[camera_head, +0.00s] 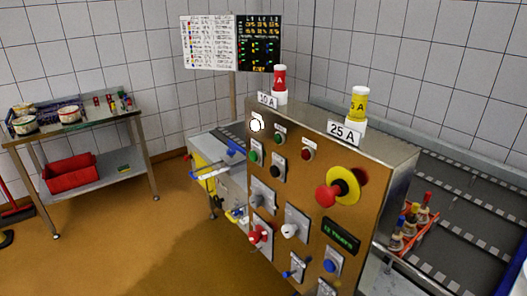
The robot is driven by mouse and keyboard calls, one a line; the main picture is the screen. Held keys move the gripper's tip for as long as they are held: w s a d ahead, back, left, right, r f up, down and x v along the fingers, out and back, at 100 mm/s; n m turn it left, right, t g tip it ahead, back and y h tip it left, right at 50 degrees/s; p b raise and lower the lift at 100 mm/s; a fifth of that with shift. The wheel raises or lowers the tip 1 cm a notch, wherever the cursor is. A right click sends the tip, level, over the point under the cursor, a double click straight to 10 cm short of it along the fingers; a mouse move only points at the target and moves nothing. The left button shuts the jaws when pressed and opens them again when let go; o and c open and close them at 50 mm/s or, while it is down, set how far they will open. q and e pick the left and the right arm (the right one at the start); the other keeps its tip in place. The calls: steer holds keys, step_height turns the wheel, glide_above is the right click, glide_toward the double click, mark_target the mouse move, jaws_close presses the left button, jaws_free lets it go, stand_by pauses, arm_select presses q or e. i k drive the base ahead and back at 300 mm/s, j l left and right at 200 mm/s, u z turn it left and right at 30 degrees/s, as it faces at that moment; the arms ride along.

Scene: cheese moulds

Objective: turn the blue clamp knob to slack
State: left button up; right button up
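A brown control panel (315,165) stands in the middle of the view. A round blue knob (330,266) sits on a grey plate low on its right side. A small blue lever-like knob (292,272) sits to the left of it, near the bottom edge of the picture. I cannot tell which of the two is the clamp knob. Their labels are too small to read, so I cannot tell any setting. Neither of my grippers is in view.
A red knob on a yellow disc (342,185) sticks out from the panel's upper right. Red (261,233) and white (290,230) knobs sit above the blue ones. A conveyor (455,205) lies at right. A steel table (90,118) stands at left, with open floor before it.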

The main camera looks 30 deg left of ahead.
mark_target(232, 153)
steer(key=j+z, duration=0.4)
steer(key=j, duration=0.15)
steer(key=j+z, duration=0.35)
steer(key=j, duration=0.2)
steer(key=j+z, duration=0.15)
steer(key=j, duration=0.55)
steer(key=k+j+z, duration=0.15)
steer(key=j, duration=0.55)
steer(key=j+z, duration=0.1)
steer(key=j, duration=0.6)
steer(key=k+j, duration=0.1)
steer(key=j, duration=0.35)
steer(key=k+j, duration=0.15)
steer(key=j, duration=0.35)
steer(key=k+j, duration=0.1)
steer(key=j, duration=0.4)
